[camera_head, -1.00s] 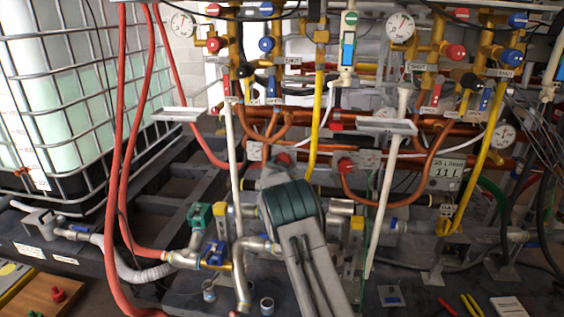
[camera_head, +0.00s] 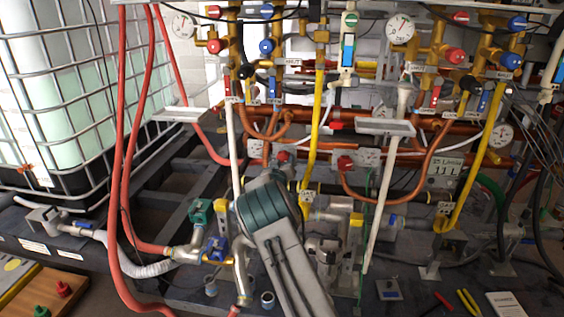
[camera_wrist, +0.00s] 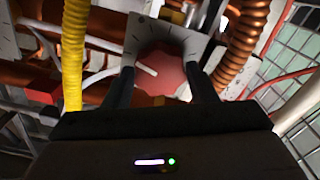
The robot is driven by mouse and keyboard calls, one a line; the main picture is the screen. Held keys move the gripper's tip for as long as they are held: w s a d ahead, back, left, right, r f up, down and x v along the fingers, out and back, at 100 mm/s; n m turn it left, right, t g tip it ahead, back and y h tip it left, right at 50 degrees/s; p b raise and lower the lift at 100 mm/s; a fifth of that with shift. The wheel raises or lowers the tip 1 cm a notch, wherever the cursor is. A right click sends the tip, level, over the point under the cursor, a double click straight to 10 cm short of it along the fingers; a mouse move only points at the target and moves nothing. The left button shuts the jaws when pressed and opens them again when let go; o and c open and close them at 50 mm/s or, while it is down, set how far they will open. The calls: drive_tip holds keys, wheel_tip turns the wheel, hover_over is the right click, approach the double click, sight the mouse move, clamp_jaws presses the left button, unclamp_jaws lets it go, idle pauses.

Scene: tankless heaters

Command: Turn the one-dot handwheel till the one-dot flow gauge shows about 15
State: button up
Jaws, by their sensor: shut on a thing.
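In the wrist view a red handwheel (camera_wrist: 162,76) with a pale pointer line sits in front of a light plate with dark scale marks. My gripper (camera_wrist: 158,70) has its two dark fingers on either side of the handwheel and is shut on it. In the head view this red handwheel (camera_head: 283,156) shows just above my arm, and my fingers are too small to make out. Dial gauges stand at top left (camera_head: 183,24), top right (camera_head: 401,29) and far right (camera_head: 502,136). Their dot marks and exact readings are too small to tell.
A second red handwheel (camera_head: 345,162) with its plate (camera_head: 369,158) is to the right. Copper pipes, a yellow hose (camera_head: 316,135) and white funnel pipes (camera_head: 384,205) crowd the area. Red hoses (camera_head: 121,150) and a caged tank (camera_head: 75,100) are on the left.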

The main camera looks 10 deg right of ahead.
drive_tip(key=shift+a+f+n, duration=0.1)
drive_tip(key=shift+n, duration=0.2)
drive_tip(key=o, duration=0.7)
drive_tip(key=shift+s, duration=0.1)
drive_tip(key=p+v, duration=0.2)
drive_tip(key=v, duration=1.1)
drive_tip(key=shift+s, duration=0.25)
drive_tip(key=shift+a, duration=0.1)
